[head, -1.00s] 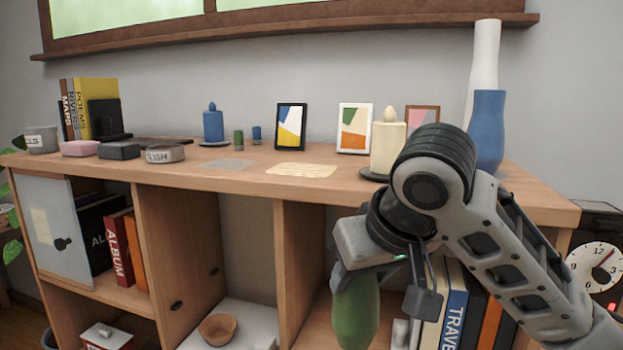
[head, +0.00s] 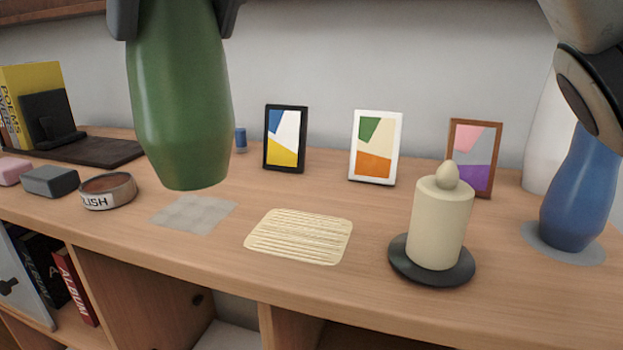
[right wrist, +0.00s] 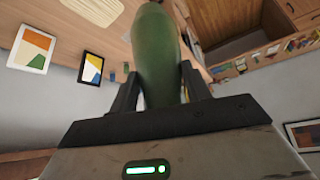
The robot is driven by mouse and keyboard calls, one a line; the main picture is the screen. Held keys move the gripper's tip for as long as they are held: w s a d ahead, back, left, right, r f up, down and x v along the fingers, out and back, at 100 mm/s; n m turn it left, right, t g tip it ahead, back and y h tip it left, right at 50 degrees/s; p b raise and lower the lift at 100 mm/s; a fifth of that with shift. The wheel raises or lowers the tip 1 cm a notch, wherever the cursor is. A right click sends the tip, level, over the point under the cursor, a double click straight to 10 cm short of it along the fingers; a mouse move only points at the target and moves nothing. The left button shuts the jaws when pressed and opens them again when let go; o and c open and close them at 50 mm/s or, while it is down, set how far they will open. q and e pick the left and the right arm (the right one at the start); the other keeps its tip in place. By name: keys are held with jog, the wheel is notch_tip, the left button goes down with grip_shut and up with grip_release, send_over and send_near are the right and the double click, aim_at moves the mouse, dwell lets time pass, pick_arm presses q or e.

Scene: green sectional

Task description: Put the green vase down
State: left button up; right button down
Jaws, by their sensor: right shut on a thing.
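The green vase (head: 180,100) hangs upright in the upper left of the head view, its top cut off by the frame edge. My right gripper (head: 175,18) is shut on it, a dark finger on each side. The vase's base appears above the cabinet top (head: 340,200), just behind a grey square mat (head: 193,213) in the picture; its exact height is hard to tell. In the right wrist view the vase (right wrist: 157,50) stands between the fingers of the right gripper (right wrist: 157,85). My left gripper is not in view.
A woven cream mat (head: 298,237) lies bare mid-top. A cream candle (head: 440,220) on a dark dish stands right of it. A blue vase (head: 580,195) is at far right, picture frames (head: 375,147) behind, a polish tin (head: 107,191) at left.

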jog(key=shift+w+d, duration=0.15)
jog(key=shift+w, duration=0.1)
jog(key=w+d+f+p, duration=0.2)
jog(key=w+d+f, duration=0.6)
jog(key=w+f, duration=0.2)
jog(key=shift+w+f, duration=0.15)
jog(key=shift+f, duration=1.15)
jog(key=shift+d, duration=0.1)
jog(key=c, duration=0.7)
grip_release()
jog(key=shift+f, duration=0.2)
jog(key=shift+o, duration=0.2)
jog(key=b+v, duration=0.1)
jog(key=v, duration=1.1)
jog(key=shift+r, duration=0.2)
